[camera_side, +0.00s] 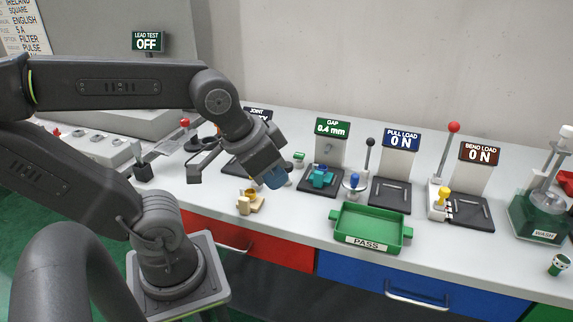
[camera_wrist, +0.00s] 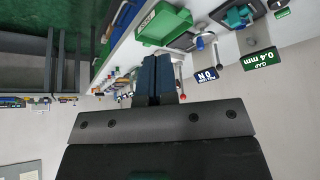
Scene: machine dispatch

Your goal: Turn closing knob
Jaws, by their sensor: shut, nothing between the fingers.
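My gripper (camera_side: 274,178) is shut and empty, its blue fingers in the air above the bench near the JOINT station. In the wrist view the dark blue fingers (camera_wrist: 155,78) are pressed together. No knob is labelled as the closing knob, so I cannot tell which one it is. A small blue knob (camera_side: 354,181) stands upright on a post left of the PULL LOAD station, apart from my gripper; it also shows in the wrist view (camera_wrist: 200,43). A yellow knob (camera_side: 444,193) stands by the BEND LOAD station. My gripper partly hides the JOINT station.
A teal part sits in the GAP fixture (camera_side: 320,177), whose sign reads 0.4 mm. A green PASS tray (camera_side: 372,241) stands at the front edge. A yellow piece (camera_side: 250,203) lies below my gripper. Tall levers (camera_side: 451,145) and a WASH tank (camera_side: 540,220) stand to the right.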

